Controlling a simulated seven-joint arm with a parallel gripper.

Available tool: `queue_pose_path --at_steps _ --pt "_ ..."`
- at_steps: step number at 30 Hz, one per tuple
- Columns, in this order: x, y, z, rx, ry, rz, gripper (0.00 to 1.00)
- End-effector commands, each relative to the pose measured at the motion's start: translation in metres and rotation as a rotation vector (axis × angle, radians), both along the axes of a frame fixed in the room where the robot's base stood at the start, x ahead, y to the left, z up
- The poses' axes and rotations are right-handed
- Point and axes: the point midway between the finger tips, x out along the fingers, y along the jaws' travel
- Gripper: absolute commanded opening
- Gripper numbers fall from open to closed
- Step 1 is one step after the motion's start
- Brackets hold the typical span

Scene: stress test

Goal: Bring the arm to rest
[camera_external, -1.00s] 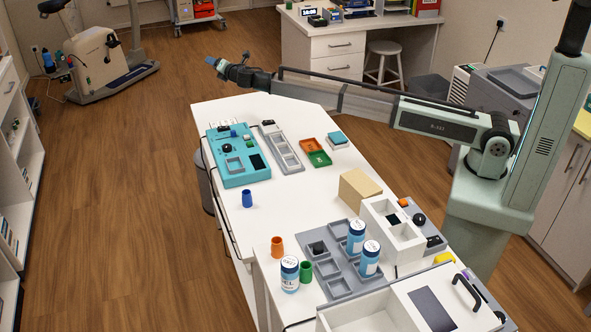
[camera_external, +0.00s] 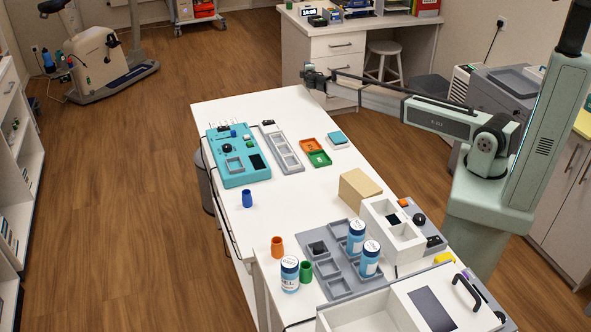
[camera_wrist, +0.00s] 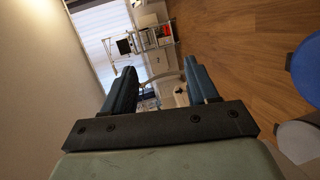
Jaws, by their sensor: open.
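My gripper (camera_external: 309,76) is at the end of my outstretched arm, raised past the far right side of the white table, in front of the desk at the back. In the wrist view my gripper (camera_wrist: 165,90) shows two dark blue fingers standing apart with nothing between them. My arm reaches left from its pale green column at the right. The gripper touches no object that I can see.
The white table (camera_external: 290,210) carries a teal panel (camera_external: 236,172), grey trays, blue-and-white bottles (camera_external: 290,275), small cups and a white box. A white desk (camera_external: 336,48) and a stool (camera_external: 385,48) stand behind. Wooden floor (camera_external: 130,200) is clear on the left.

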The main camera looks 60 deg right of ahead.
Motion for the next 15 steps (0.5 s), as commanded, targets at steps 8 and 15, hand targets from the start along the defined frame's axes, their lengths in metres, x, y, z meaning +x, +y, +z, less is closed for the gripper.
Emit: queue_pose_path --at_steps 8,15 --pt "-0.106 -0.108 -0.061 0.141 -0.174 -0.251 0.58" --pt "-0.198 -0.14 -0.133 0.268 -0.297 -0.454 0.58"
